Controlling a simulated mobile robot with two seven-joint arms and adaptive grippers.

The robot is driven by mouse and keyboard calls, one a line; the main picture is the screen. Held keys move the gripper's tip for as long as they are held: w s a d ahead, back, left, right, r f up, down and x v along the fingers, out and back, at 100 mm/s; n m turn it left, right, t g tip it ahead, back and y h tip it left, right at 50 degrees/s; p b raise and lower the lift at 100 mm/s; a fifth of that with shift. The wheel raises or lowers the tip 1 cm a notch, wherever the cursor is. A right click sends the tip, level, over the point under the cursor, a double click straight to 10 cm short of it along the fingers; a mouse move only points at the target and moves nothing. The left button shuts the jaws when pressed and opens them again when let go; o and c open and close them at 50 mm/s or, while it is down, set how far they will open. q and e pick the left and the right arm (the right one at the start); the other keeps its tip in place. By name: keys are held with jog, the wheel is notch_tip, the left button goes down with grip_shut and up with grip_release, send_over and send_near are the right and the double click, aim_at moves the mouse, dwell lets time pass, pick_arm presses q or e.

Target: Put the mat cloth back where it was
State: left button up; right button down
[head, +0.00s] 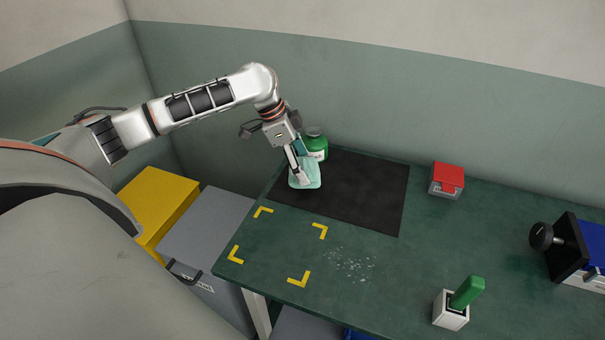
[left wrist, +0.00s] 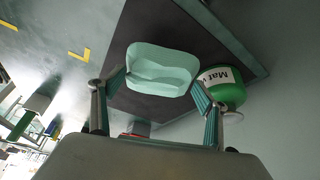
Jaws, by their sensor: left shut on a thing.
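The mat cloth (head: 313,172), a pale mint-green folded pad, is at the left end of the black mat (head: 365,190). My left gripper (head: 298,176) points down and is shut on it. In the left wrist view the cloth (left wrist: 160,72) lies between the two fingertips (left wrist: 158,90). I cannot tell whether it touches the mat or hangs just above it. A green bottle (head: 317,148) stands close behind the cloth; its white label starts with "Mat" in the left wrist view (left wrist: 225,92). My right gripper is in neither view.
Four yellow corner marks (head: 320,231) frame an empty patch on the green table (head: 400,290). Pale specks (head: 350,262) lie beside it. A red-topped box (head: 446,179), a white holder with a green handle (head: 467,292) and a black-and-blue device (head: 575,250) stand to the right.

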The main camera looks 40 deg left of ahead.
pick_arm(q)
notch_tip(320, 180, down, 4)
jog(key=shift+r+b, duration=0.15)
jog(key=shift+b, duration=0.25)
jog(key=shift+r, duration=0.1)
jog(key=o, duration=1.1)
jog(key=shift+c, duration=0.2)
